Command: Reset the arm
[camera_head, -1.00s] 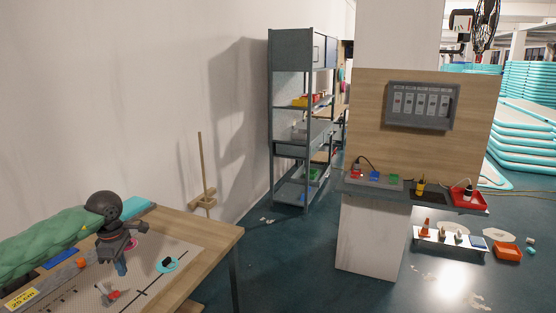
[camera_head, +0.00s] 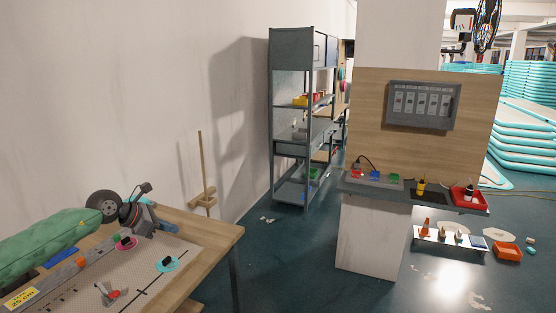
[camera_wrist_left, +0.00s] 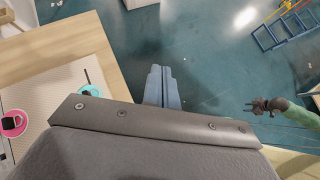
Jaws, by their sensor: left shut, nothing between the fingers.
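My left arm in its green sleeve (camera_head: 50,245) comes in from the left in the head view. Its gripper (camera_head: 170,228) is raised over the far part of the worktable (camera_head: 215,240) and points to the right. In the left wrist view my left gripper (camera_wrist_left: 164,75) has its bluish fingers together, with nothing between them. Floor shows behind the fingers. In the left wrist view my right gripper (camera_wrist_left: 254,106), dark on a green sleeve, shows small at the right; its opening is unclear.
A pink disc (camera_head: 122,244) and a cyan disc (camera_head: 167,265) with dark pieces lie on the table mat. A small red-and-grey piece (camera_head: 113,294) lies nearer. A shelf rack (camera_head: 300,148) and a panel stand (camera_head: 372,238) stand beyond open floor.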

